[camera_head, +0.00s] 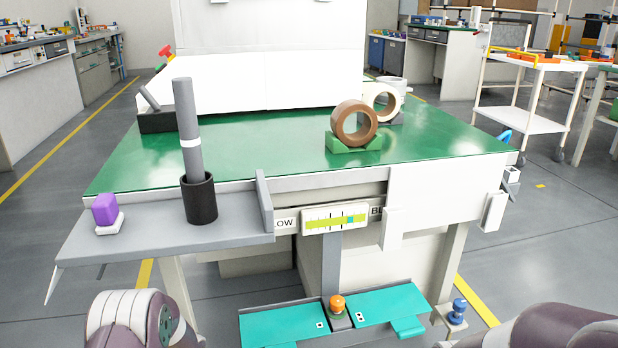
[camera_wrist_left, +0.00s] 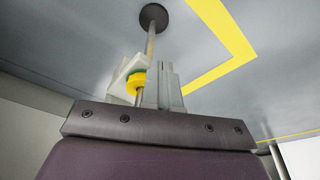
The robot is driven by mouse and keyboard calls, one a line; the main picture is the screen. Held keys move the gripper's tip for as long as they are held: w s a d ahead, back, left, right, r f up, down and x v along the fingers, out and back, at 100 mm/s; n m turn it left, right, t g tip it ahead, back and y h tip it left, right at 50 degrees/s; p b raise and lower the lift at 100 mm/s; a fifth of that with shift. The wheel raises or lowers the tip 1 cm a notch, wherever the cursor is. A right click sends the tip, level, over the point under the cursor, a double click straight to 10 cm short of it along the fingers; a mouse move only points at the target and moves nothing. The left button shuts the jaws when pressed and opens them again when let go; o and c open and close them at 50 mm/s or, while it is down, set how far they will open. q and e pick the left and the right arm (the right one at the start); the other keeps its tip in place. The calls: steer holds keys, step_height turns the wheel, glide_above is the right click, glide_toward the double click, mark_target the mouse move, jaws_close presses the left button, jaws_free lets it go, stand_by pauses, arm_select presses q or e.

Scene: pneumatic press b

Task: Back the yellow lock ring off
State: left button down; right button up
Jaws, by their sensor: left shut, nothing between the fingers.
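The lock ring is not clear in the head view, where neither gripper shows.
The press table has a green top (camera_head: 260,150) with a brown ring on a green cradle (camera_head: 353,144). A grey shelf (camera_head: 150,222) holds a black cup (camera_head: 199,202) and a purple block (camera_head: 105,208). A gauge (camera_head: 335,218) is on the front, above teal pedals (camera_head: 385,303) and an orange knob (camera_head: 337,302).

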arm_select(q)
steer(key=shift+w+r, duration=0.1)
steer(key=shift+w, duration=0.05)
steer(key=shift+w+d, duration=0.1)
steer(key=shift+d, duration=0.05)
steer(key=shift+w+d+b, duration=0.7)
steer(key=shift+w+d, duration=0.15)
stand_by(0.4)
steer(key=shift+d, duration=0.1)
steer(key=p+v, duration=0.1)
steer(key=v, duration=0.1)
steer(key=p+v, duration=0.3)
steer(key=v, duration=0.1)
steer(key=shift+w+a, duration=0.2)
steer(key=shift+w, duration=0.05)
